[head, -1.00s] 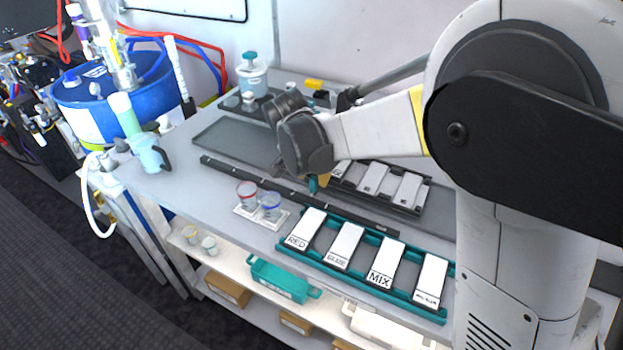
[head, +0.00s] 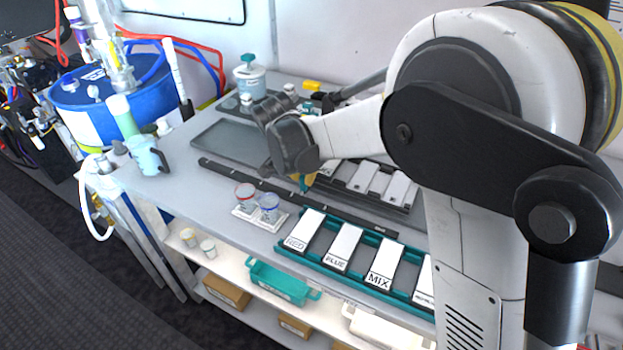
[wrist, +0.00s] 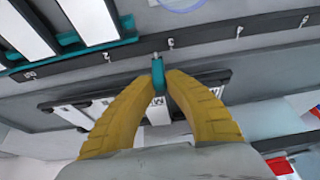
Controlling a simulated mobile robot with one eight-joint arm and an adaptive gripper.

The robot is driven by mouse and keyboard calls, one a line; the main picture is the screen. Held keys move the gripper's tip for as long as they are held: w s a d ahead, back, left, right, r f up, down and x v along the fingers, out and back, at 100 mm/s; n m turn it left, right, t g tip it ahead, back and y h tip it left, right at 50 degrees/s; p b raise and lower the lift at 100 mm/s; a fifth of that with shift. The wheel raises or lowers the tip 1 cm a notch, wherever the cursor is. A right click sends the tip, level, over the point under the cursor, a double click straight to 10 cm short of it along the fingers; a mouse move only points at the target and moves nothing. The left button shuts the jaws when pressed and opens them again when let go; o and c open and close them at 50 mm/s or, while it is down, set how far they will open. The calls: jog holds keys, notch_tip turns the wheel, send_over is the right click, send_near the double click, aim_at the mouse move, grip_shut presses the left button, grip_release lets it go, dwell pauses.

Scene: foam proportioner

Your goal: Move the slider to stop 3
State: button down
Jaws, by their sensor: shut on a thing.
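My gripper (wrist: 162,84) is shut on the teal slider (wrist: 157,74), with a yellow finger on each side of it in the wrist view. The slider sits at the dark rail (wrist: 206,37), between two pale stop marks and closer to the mark on its right (wrist: 170,43). Another mark (wrist: 238,30) lies further right; the marks are too small to read with certainty. In the head view my gripper (head: 307,181) is over the rail (head: 352,216) near its middle, and my wrist partly hides the slider.
A teal rack (head: 363,275) with labelled white blocks stands in front of the rail, beside two cups on a white holder (head: 246,214). Behind the rail are a dark tray of white blocks (head: 367,180) and an empty grey tray (head: 222,142). The rail's left part looks clear.

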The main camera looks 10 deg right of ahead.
jog(key=shift+w+a, duration=0.7)
jog(key=shift+a, duration=0.35)
jog(key=c, duration=1.4)
grip_release()
jog(key=shift+f, duration=0.1)
jog(key=v, duration=1.2)
jog(key=shift+s, duration=0.1)
jog(key=shift+d, duration=0.1)
